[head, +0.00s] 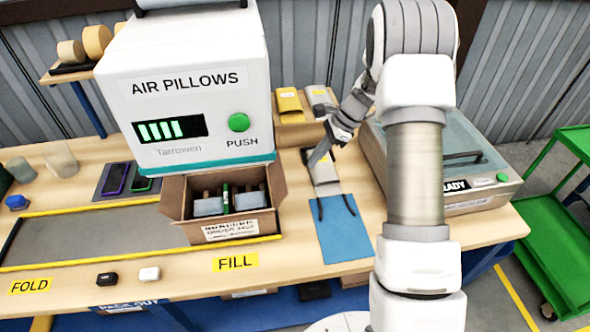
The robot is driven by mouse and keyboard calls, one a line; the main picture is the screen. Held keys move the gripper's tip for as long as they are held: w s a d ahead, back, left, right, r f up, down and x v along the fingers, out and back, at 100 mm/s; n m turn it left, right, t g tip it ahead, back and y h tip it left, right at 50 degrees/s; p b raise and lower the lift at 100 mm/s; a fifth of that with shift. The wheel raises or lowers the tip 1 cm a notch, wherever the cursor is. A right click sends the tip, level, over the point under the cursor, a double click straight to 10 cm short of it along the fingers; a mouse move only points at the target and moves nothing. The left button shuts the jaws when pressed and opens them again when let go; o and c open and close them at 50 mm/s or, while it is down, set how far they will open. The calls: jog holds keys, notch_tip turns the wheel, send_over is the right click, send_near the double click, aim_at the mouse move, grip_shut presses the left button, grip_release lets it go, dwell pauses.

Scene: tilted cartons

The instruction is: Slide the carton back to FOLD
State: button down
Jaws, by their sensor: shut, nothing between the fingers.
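The open brown carton (226,228) stands at the right end of the grey slide track (95,233), behind the yellow FILL label (236,262). Several items, greyish blocks and dark upright pieces, show inside it. The yellow FOLD label (30,286) is at the track's left end.
The white AIR PILLOWS machine (190,90) overhangs the carton's back. Yellow rails (110,257) edge the track, whose left part is clear. Two phones (116,178) lie behind.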

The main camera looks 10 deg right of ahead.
jog(key=a+f+p, duration=0.2)
jog(key=a+f, duration=0.6)
jog(key=a, duration=0.1)
jog(key=shift+s+f, duration=0.1)
jog(key=a+b, duration=0.1)
jog(key=a, duration=0.7)
jog(key=shift+a, duration=0.1)
